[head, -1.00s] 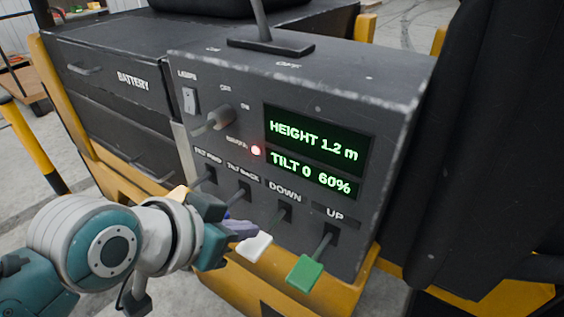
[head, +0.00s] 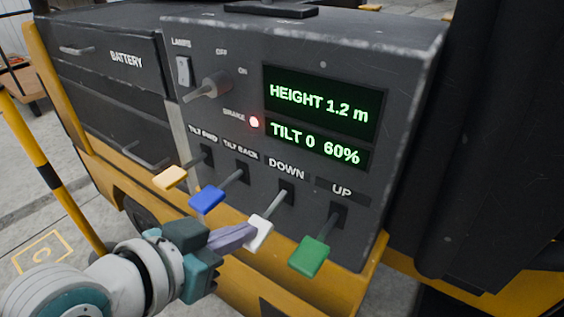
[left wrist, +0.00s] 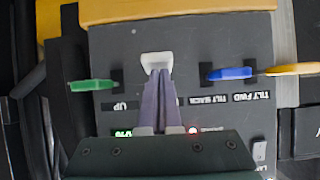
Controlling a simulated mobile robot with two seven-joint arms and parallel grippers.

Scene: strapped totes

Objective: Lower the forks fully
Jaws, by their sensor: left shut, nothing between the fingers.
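The dark control panel (head: 225,135) carries a row of levers. The lever under the DOWN label has a white knob (head: 261,232); the one under UP has a green knob (head: 309,257). The display (head: 318,113) reads HEIGHT 1.2 m, TILT 0 and 60%. My left gripper (head: 250,235) is shut and empty, its purple fingertips right at the white knob. In the left wrist view the fingertips (left wrist: 158,75) overlap the near edge of the white knob (left wrist: 157,59); I cannot tell whether they touch. My right gripper is not in view.
A yellow knob (head: 170,178) on the TILT FWD lever and a blue knob (head: 207,199) on the TILT BACK lever stand left of the white one. A lamps switch (head: 184,71), a rotary knob (head: 208,87) and a lit red lamp (head: 254,121) sit above. A yellow-black post (head: 50,170) stands at left.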

